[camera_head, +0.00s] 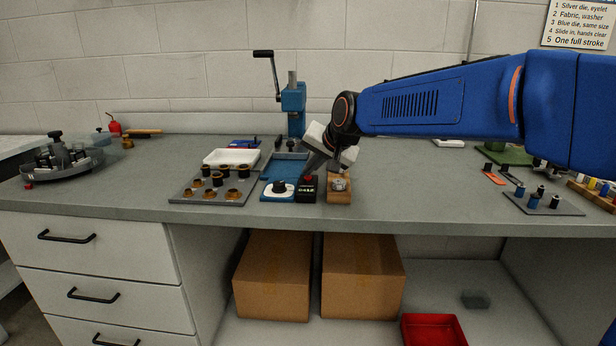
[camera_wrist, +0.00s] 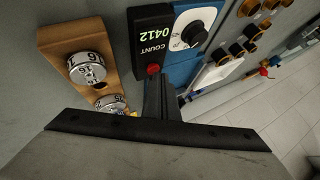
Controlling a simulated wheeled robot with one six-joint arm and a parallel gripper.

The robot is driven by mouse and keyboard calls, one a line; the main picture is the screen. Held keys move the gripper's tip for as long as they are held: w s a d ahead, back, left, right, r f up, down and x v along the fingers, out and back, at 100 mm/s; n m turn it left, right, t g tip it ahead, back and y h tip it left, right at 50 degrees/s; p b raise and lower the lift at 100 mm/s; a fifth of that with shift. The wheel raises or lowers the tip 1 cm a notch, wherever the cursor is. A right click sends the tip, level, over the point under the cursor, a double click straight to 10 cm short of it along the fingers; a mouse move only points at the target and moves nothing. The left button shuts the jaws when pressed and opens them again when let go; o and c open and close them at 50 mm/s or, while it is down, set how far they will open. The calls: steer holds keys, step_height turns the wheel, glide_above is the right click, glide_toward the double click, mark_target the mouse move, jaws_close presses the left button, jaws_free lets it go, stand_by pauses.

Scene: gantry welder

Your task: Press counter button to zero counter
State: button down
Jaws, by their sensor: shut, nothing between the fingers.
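The counter (camera_head: 306,192) is a small black box on the bench, between a blue plate with a white dial and a wooden block. In the wrist view the counter (camera_wrist: 147,22) shows "COUNT" and a lit display (camera_wrist: 140,36) reading 0412. Its red button (camera_wrist: 153,69) is round and sits at the end beyond the word COUNT. The red button (camera_head: 308,178) also shows in the head view. My gripper (camera_wrist: 157,82) is shut and empty, its fingertips right by the button. I cannot tell whether they touch it. In the head view my gripper (camera_head: 308,171) comes down from the upper right.
A wooden block (camera_head: 339,196) with silver dials stands close on the right. The blue plate (camera_head: 270,195) with its dial is close on the left. A tray (camera_head: 185,194) of dies and a blue press (camera_head: 293,103) stand nearby. Bench to the right is fairly clear.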

stand_by(0.6)
steer(key=shift+r, duration=0.8)
steer(key=shift+r, duration=2.5)
steer(key=s+d+f+h, duration=0.1)
steer(key=s+d+f, duration=0.2)
steer(key=s+d, duration=0.65)
steer(key=s+d+f+g+h, duration=0.1)
steer(key=s+d+f, duration=0.5)
steer(key=s, duration=0.3)
steer(key=s+d+f+n+g+h, duration=0.1)
steer(key=s+d+f, duration=0.6)
steer(key=s+d, duration=0.2)
steer(key=s+d+f+n+h, duration=0.1)
steer(key=s+d+f+h, duration=0.1)
steer(key=s+d+f, duration=0.4)
steer(key=s+d, duration=0.1)
steer(key=s, duration=0.4)
steer(key=shift+d+f+g, duration=0.15)
steer(key=shift+f+g, duration=0.15)
steer(key=shift+g, duration=0.1)
steer(key=shift+s, duration=0.1)
